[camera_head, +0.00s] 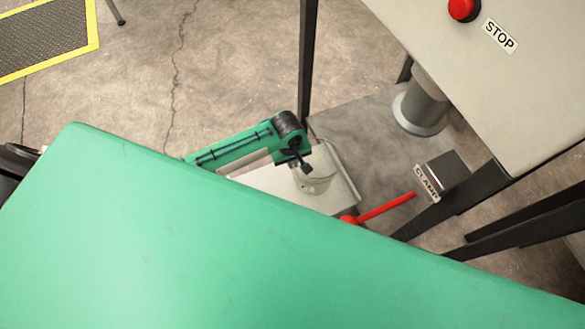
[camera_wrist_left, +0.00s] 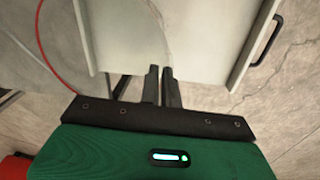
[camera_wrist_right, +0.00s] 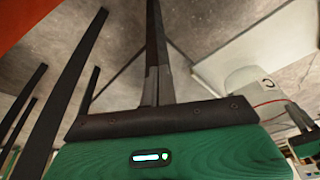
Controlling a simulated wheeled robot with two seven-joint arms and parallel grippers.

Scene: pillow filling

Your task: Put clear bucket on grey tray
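The clear bucket (camera_head: 318,184) shows faintly in the head view, over the light grey tray (camera_head: 350,196). I cannot tell whether it rests on the tray or hangs just above it. My left gripper (camera_head: 305,167) comes in from the left and is at the bucket's near upper rim. In the left wrist view its fingers (camera_wrist_left: 161,70) are almost together, with a thin clear edge running to the tips. The tray (camera_wrist_left: 222,40) with a black handle lies beyond. My right gripper (camera_wrist_right: 154,70) is shut and empty, and outside the head view.
A machine table with a red stop button (camera_head: 464,9) stands at the upper right. A clamp box (camera_head: 445,172) and a red lever (camera_head: 386,207) are right of the tray. Dark table legs (camera_head: 307,60) stand near. A large green surface fills the foreground. Open floor lies at the upper left.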

